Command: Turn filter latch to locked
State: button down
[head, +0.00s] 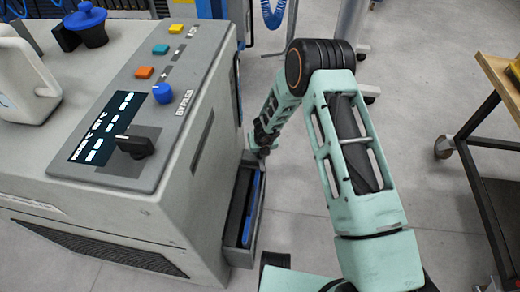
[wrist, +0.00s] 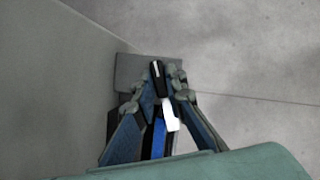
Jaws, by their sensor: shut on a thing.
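The filter latch, a small black lever with a white mark (wrist: 157,75), is between my gripper's fingertips in the wrist view. My gripper (wrist: 160,84) is shut on it, with one finger on each side. In the head view my gripper (head: 264,141) reaches down to the far end of the filter housing (head: 240,255) on the machine's right side. A blue filter (head: 254,200) sits in that housing, and its blue strip (wrist: 158,138) also shows between the fingers in the wrist view. The latch cannot be made out in the head view.
The grey machine (head: 110,210) stands left of my arm, with a knob (head: 136,146), a blue bypass button (head: 163,92) and coloured buttons on top. A wooden-topped cart (head: 495,80) stands at the right. The floor between is clear.

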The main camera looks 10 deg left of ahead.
jog(key=shift+a+m+t+h, duration=0.1)
jog(key=shift+m+t+h, duration=0.4)
jog(key=shift+m, duration=1.4)
jog(key=shift+h, duration=0.3)
jog(key=c, duration=2)
grip_release()
jog(key=shift+o, duration=0.2)
jog(key=v, duration=1.2)
jog(key=shift+w, duration=0.25)
jog(key=shift+r, duration=0.1)
